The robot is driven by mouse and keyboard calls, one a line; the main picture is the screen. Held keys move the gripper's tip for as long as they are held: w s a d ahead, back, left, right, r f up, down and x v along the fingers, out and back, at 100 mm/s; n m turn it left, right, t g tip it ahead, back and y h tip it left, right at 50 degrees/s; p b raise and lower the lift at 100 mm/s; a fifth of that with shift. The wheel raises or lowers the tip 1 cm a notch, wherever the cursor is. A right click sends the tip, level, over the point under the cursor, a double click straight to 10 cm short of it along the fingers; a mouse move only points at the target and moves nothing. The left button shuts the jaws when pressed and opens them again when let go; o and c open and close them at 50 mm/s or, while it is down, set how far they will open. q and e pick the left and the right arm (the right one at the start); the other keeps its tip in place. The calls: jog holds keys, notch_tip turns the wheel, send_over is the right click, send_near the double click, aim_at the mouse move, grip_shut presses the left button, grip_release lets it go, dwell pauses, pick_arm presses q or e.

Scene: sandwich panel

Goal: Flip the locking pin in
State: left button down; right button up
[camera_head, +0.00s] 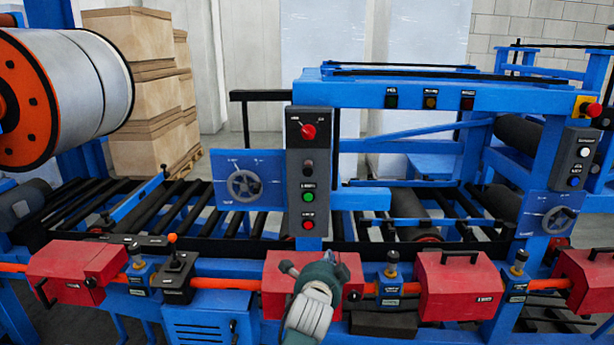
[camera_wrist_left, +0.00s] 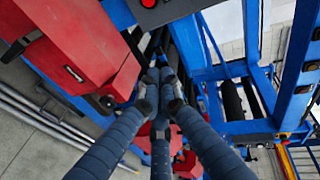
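My left gripper (camera_head: 322,272) comes in from below in the head view, in front of the middle red box (camera_head: 276,302) on the orange rod. In the left wrist view its long blue fingers (camera_wrist_left: 160,95) run close together towards the tips, with nothing clearly between them. Brass-coloured knobs stand on blue brackets along the rod: one left (camera_head: 137,250), one just right of my gripper (camera_head: 392,264), one farther right (camera_head: 520,261). I cannot tell which part is the locking pin. My right gripper is not in view.
A grey control box (camera_head: 308,172) with a red knob and buttons rises behind my gripper. A black lever base (camera_head: 178,272) with an orange-tipped stick stands left. More red boxes (camera_head: 458,287) line the rod. Rollers and blue frame beams lie behind.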

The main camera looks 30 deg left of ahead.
pick_arm(q)
jog(key=s+a+r+y, duration=0.1)
jog(key=s+a+r, duration=0.1)
jog(key=r, duration=0.6)
jog(key=s+a+r+t+y, duration=0.1)
jog(key=s+a+r+y, duration=0.1)
jog(key=r, duration=0.7)
jog(key=shift+a+p, duration=0.35)
jog(key=shift+a, duration=0.3)
jog(key=shift+w, duration=0.1)
jog(key=p, duration=0.5)
send_near(308, 176)
jog(key=x, duration=0.5)
jog(key=shift+w+a+r, duration=0.15)
jog(key=shift+w+a, duration=0.1)
jog(key=shift+w, duration=0.05)
jog(key=shift+w+a, duration=0.3)
jog(key=shift+w, duration=0.2)
jog(key=shift+f, duration=0.2)
